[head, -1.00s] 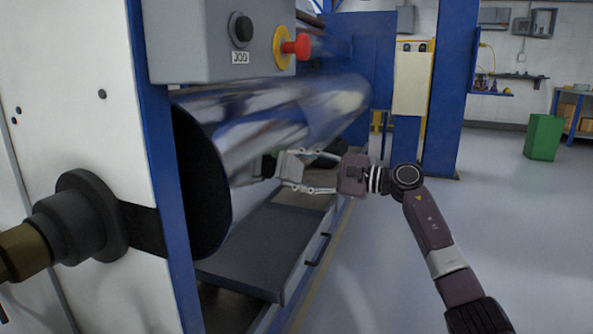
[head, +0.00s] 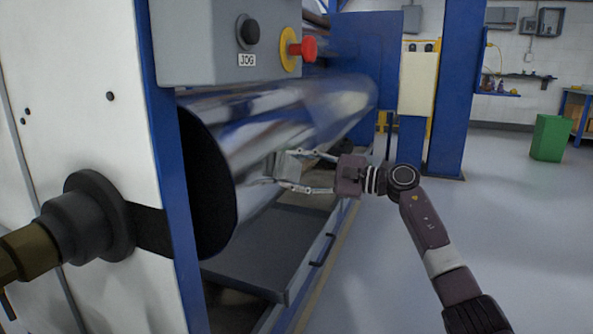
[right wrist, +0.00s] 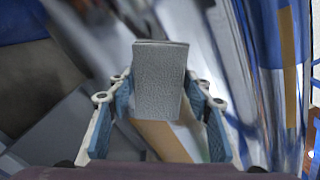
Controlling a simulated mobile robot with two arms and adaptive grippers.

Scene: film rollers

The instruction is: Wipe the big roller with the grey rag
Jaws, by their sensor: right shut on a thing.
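The big roller (head: 290,115) is a shiny chrome cylinder running away from me under the grey control box. Its surface looks blurred and its near end is dark. My right gripper (head: 303,171) is at the roller's lower right side, shut on the grey rag (head: 286,166). In the right wrist view the rag (right wrist: 159,82) is a flat, textured grey block between the blue-padded fingers, with the roller (right wrist: 110,30) beyond it. The rag is right at the roller's underside; I cannot tell for sure whether it touches. My left gripper is not in view.
The control box (head: 222,45) with a black JOG knob (head: 250,32) and red button (head: 303,49) hangs above the roller. A dark tray (head: 262,250) lies below it. A blue post (head: 452,90) stands behind my right arm. The floor to the right is clear up to a green bin (head: 550,137).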

